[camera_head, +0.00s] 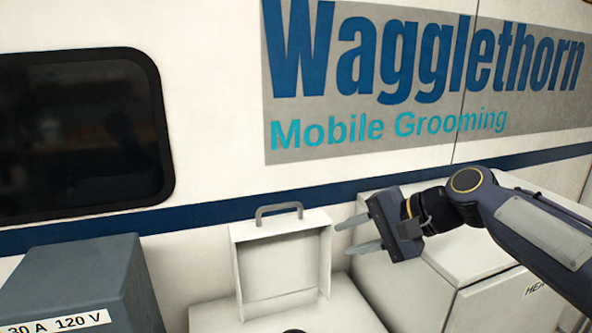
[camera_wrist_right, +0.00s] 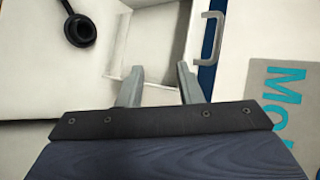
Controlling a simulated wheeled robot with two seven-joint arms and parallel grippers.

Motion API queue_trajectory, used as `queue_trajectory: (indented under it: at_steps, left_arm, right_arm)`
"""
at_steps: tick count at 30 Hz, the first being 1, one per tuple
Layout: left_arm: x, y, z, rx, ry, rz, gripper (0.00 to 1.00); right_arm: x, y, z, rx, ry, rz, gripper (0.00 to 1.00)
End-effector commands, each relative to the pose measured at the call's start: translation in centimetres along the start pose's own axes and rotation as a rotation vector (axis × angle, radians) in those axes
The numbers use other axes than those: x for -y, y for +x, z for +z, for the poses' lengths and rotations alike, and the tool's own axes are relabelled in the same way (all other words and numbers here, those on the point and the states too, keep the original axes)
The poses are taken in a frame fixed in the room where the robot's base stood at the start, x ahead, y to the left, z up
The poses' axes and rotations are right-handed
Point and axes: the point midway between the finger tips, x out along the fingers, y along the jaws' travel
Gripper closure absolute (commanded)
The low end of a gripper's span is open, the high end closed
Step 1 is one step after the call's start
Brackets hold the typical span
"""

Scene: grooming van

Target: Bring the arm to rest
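My right arm comes in from the right in the head view. Its right gripper (camera_head: 345,238) is open, with two grey fingers apart and pointing left. Nothing is between the fingers. In the right wrist view the two fingertips (camera_wrist_right: 160,68) are also apart and empty. The gripper is just right of a white hatch (camera_head: 280,262) with a grey handle (camera_head: 279,210) on its top edge; I cannot tell whether they touch. The hatch's handle also shows in the right wrist view (camera_wrist_right: 213,40), beyond the fingers. My left gripper is in neither view.
A blue-grey box (camera_head: 85,280) labelled 30 A 120 V is at the lower left. A white cabinet (camera_head: 415,290) stands under my right arm. A dark round thing with a strap (camera_wrist_right: 78,30) lies on the white surface. The van wall (camera_head: 220,120) is behind.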

Motion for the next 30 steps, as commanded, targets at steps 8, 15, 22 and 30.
queue_trajectory:
  at_steps: [8, 15, 22, 30]
  left_arm:
    - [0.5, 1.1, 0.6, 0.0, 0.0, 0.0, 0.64]
    - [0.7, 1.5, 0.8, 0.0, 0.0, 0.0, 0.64]
    - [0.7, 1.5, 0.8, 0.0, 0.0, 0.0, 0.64]
    - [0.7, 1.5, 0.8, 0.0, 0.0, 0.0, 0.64]
  right_arm:
    - [-19.1, -5.5, 7.0, -0.182, -0.388, 0.264, 0.67]
    - [-29.6, -5.2, 11.4, -0.212, -0.607, 0.427, 0.67]
    - [-31.6, -4.9, 12.2, -0.209, -0.652, 0.462, 0.67]
    - [-31.6, -4.9, 12.2, -0.208, -0.65, 0.46, 0.67]
